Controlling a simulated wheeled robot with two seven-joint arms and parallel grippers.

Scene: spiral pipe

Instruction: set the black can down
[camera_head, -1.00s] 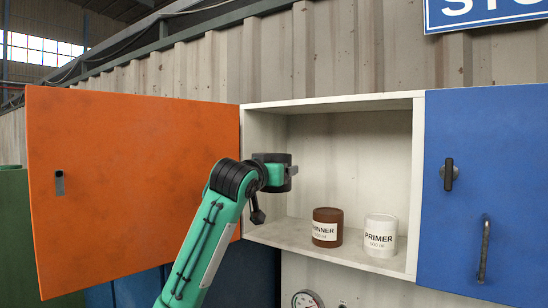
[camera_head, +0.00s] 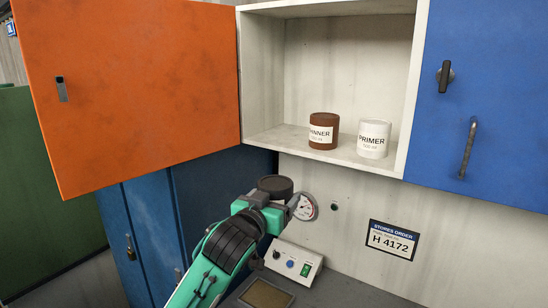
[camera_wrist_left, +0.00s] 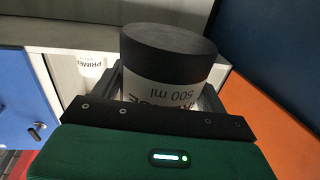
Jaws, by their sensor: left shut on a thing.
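The black can (camera_head: 275,186) shows in the head view as a dark round top. My left gripper (camera_head: 284,201) is shut on it below the open wall cabinet, in front of the wall. In the left wrist view the black can (camera_wrist_left: 168,58) fills the upper middle, with a white label reading "500 ml" upside down. The fingers of my left gripper (camera_wrist_left: 165,100) sit on either side of it. The can's lower part is hidden by the gripper. My right gripper is in neither view.
A brown thinner can (camera_head: 323,131) and a white primer can (camera_head: 374,139) stand on the cabinet shelf (camera_head: 285,138), with bare shelf left of them. An orange door (camera_head: 130,90) and a blue door (camera_head: 490,110) flank it. A control box (camera_head: 293,262) stands on the bench (camera_head: 340,294) below.

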